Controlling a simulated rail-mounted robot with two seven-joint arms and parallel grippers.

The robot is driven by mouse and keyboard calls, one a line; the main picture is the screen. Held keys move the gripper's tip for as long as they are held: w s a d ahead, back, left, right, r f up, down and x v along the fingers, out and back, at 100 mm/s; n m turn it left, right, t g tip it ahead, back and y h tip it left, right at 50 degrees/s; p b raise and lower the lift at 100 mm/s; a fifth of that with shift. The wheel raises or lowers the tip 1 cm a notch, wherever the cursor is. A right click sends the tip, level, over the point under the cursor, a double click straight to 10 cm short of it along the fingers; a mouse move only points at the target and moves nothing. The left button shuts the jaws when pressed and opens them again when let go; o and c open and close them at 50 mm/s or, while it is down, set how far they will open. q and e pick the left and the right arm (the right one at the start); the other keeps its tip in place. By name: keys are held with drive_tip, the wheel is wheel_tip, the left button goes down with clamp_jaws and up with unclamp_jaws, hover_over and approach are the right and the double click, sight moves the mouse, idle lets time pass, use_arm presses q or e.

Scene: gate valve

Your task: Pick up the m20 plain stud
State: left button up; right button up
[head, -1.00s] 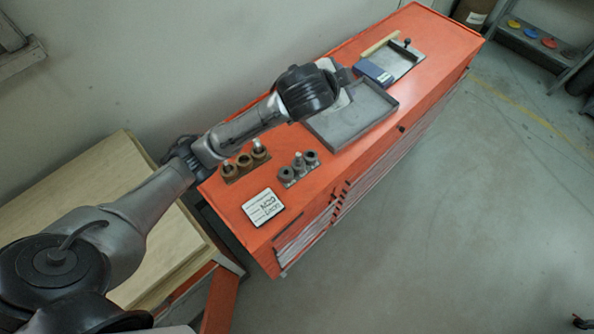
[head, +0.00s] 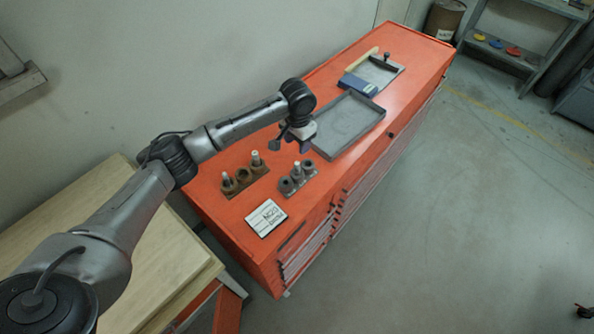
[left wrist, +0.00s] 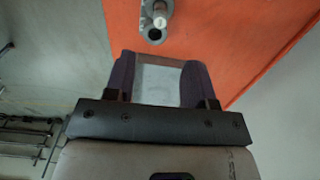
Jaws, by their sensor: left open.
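A brown rack (head: 243,189) on the orange cabinet holds upright pieces, with pale-topped studs at its left and right ends. A grey rack (head: 299,188) beside it holds one pale-topped stud (head: 297,167) between dark round pieces. I cannot tell by shape which stud is the M20 plain one. My left gripper (head: 290,144) is open and empty, above and behind the grey rack. In the left wrist view its fingers (left wrist: 160,80) are spread, with a pale-topped stud (left wrist: 160,10) and a grey ring piece (left wrist: 153,36) beyond them. My right gripper is not in view.
A card (head: 266,218) marked M20 lies in front of the racks; its smaller words are unclear. An empty grey tray (head: 345,125) lies right of the gripper. A smaller tray (head: 388,71) with a blue box (head: 358,86) is farther back. The orange cabinet top (head: 215,205) is otherwise mostly clear.

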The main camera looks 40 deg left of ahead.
sight(297, 163)
use_arm(q)
wheel_tip(297, 163, down, 12)
drive_tip(key=shift+s+r+p, duration=0.1)
drive_tip(key=shift+r+p, duration=0.15)
drive_tip(key=shift+p, duration=0.35)
clamp_jaws()
idle(0.5)
